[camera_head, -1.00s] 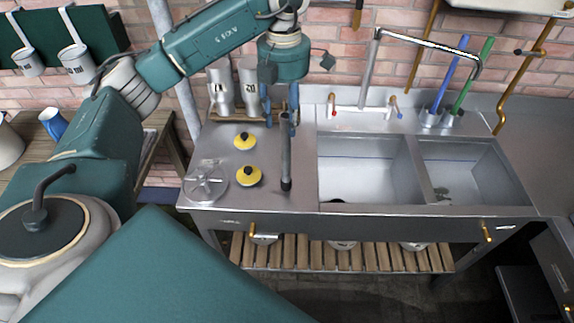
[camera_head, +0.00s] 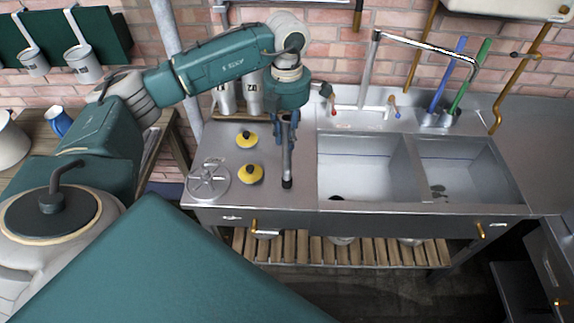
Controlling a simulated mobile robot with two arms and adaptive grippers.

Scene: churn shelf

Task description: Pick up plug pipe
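The plug pipe (camera_head: 287,170), a slim grey tube with a dark lower end, stands upright on the steel counter left of the sinks. My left gripper (camera_head: 286,138) points down over its top from the teal arm. Its blue fingers are around the upper part of the pipe. The fingers look close to the pipe, and I cannot tell whether they touch it. My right gripper is not in view.
Two yellow plugs with black knobs (camera_head: 250,174) and a round metal strainer (camera_head: 209,182) lie left of the pipe. Metal canisters (camera_head: 252,93) stand behind. The sink basin (camera_head: 361,168) is close on the right, with a tall faucet (camera_head: 370,68) behind it.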

